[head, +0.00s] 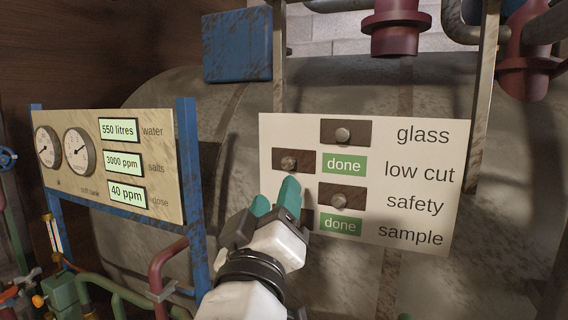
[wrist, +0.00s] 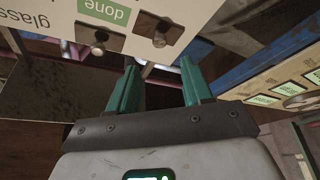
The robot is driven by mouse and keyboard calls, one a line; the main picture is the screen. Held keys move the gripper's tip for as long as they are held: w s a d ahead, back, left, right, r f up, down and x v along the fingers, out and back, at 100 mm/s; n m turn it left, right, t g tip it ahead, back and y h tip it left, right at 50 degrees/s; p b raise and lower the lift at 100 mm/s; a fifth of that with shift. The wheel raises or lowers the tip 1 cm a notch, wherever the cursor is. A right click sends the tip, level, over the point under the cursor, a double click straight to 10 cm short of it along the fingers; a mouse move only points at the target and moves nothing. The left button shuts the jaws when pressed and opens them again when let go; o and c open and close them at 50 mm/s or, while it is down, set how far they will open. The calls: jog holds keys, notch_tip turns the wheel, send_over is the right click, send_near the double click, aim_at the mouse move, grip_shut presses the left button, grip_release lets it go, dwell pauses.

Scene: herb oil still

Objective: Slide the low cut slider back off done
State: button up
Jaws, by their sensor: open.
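The low cut slider (head: 289,162) is a rusty brown plate with a round knob on the white board (head: 408,125). It sits at the left of its row, clear of the green "done" label (head: 344,164), which shows in full. My gripper (head: 275,195) is open and empty, its teal fingers just below and left of the slider in the head view. In the wrist view the slider's knob (wrist: 160,40) lies beyond the gap between the fingertips (wrist: 159,66), apart from them.
The glass slider (head: 343,132) and safety slider (head: 342,197) sit further right on the board. The sample row's green "done" label (head: 340,224) shows; its slider is mostly hidden behind my gripper. A gauge panel (head: 108,150) with blue posts stands left.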

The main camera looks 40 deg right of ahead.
aim_at(286, 164)
jog(key=p+x, duration=0.2)
jog(key=x, duration=0.7)
jog(key=shift+w+d+p, duration=0.1)
jog(key=shift+p, duration=0.3)
grip_shut()
